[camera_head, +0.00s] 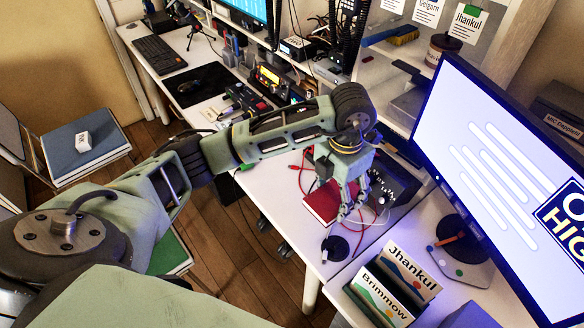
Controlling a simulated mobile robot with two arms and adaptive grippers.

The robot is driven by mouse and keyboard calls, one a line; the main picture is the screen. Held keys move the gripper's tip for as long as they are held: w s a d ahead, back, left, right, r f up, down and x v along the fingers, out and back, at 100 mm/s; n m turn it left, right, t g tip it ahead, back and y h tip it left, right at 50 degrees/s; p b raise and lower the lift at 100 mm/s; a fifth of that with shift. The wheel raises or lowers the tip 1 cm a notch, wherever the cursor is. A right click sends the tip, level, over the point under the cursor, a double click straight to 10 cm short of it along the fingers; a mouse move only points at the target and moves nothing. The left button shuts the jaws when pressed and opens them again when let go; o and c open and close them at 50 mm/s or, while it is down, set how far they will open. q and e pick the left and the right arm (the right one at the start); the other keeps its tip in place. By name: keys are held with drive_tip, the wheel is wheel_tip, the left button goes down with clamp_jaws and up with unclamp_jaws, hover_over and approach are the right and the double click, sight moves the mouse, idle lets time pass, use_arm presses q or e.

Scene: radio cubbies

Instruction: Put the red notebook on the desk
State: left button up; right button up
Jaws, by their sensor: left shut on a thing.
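The red notebook (320,203) is at the white desk (270,180), near its front edge. It looks flat and lies on the desk or just above it; I cannot tell which. My left gripper (354,208) points down at the notebook's right side and is shut on it. The fingers and wrist hide part of the notebook. My right gripper is not in view.
Red and white cables and a dark keypad device (393,185) lie right of the notebook. A round black disc (335,248) is near the desk edge. A large monitor (500,170) and upright name-labelled books (408,270) stand to the right.

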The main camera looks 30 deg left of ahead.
use_arm(q)
drive_tip(key=a+f, duration=0.1)
drive_tip(key=a, duration=0.2)
drive_tip(key=w+a+f+p, duration=0.1)
drive_tip(key=a+f, duration=0.1)
drive_tip(key=a, duration=0.1)
drive_tip(key=w+a+f, duration=0.1)
drive_tip(key=a+f, duration=0.1)
drive_tip(key=a, duration=0.1)
drive_tip(key=shift+w+a+f+p, duration=0.15)
drive_tip(key=shift+a+f+p, duration=0.05)
drive_tip(key=shift+f+p, duration=0.1)
drive_tip(key=shift+a+f, duration=0.1)
drive_tip(key=shift+a, duration=0.05)
wheel_tip(320, 180, down, 3)
drive_tip(key=shift+f+p, duration=0.1)
drive_tip(key=shift+p, duration=0.35)
drive_tip(key=shift+f, duration=0.35)
drive_tip(key=shift+f, duration=0.25)
drive_tip(key=o, duration=1.3)
drive_tip(key=shift+r, duration=0.1)
drive_tip(key=shift+c, duration=0.2)
